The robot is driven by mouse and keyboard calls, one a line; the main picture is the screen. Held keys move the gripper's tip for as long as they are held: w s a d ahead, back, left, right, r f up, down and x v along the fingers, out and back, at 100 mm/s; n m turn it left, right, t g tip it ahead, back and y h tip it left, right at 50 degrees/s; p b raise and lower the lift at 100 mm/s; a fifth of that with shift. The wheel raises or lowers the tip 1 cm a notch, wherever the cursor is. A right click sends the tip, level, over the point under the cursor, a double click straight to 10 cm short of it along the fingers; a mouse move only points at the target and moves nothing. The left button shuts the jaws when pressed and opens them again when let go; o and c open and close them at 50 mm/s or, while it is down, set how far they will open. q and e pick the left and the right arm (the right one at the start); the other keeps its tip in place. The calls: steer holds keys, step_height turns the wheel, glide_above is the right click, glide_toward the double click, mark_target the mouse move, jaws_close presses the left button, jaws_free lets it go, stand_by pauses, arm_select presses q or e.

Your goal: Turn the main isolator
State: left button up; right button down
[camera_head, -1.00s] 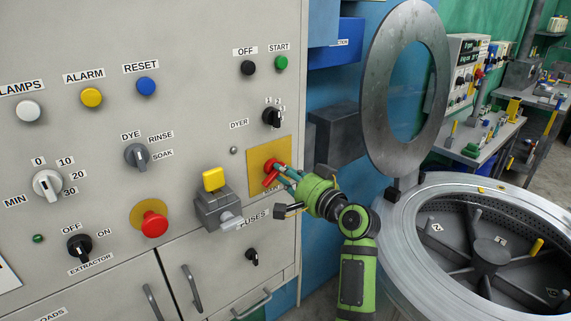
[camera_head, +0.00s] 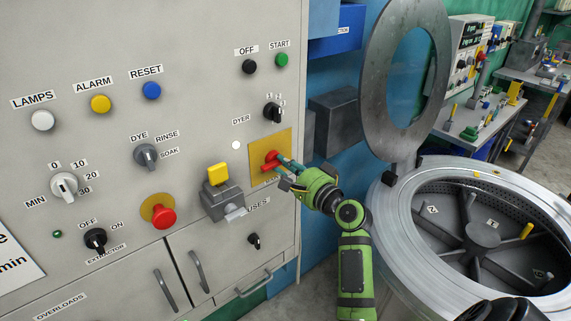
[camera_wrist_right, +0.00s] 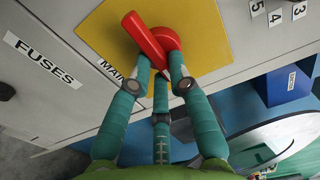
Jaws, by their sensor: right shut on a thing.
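The main isolator is a red rotary handle (camera_head: 271,158) on a yellow plate (camera_head: 284,147), low on the right side of the grey control panel. In the right wrist view the red handle (camera_wrist_right: 146,40) lies slantwise on the yellow plate (camera_wrist_right: 97,35), beside a partly hidden "MAIN" label. My right gripper (camera_head: 283,163) has its teal fingers on the handle, shut on it. The fingertips (camera_wrist_right: 160,72) hide part of the handle's lower side. My left gripper does not show.
A grey box with a yellow top (camera_head: 218,175) sticks out left of the plate, near a red push button (camera_head: 162,217). A small white lamp (camera_head: 236,145) looks bright. A large metal drum (camera_head: 395,235) with a raised ring lid (camera_head: 375,120) stands to the right.

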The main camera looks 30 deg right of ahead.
stand_by(0.3)
steer(key=c, duration=1.1)
jaws_free()
steer(key=shift+c, duration=0.2)
steer(key=shift+s, duration=0.1)
steer(key=s+d, duration=0.1)
steer(key=s, duration=1)
steer(key=shift+s, duration=0.4)
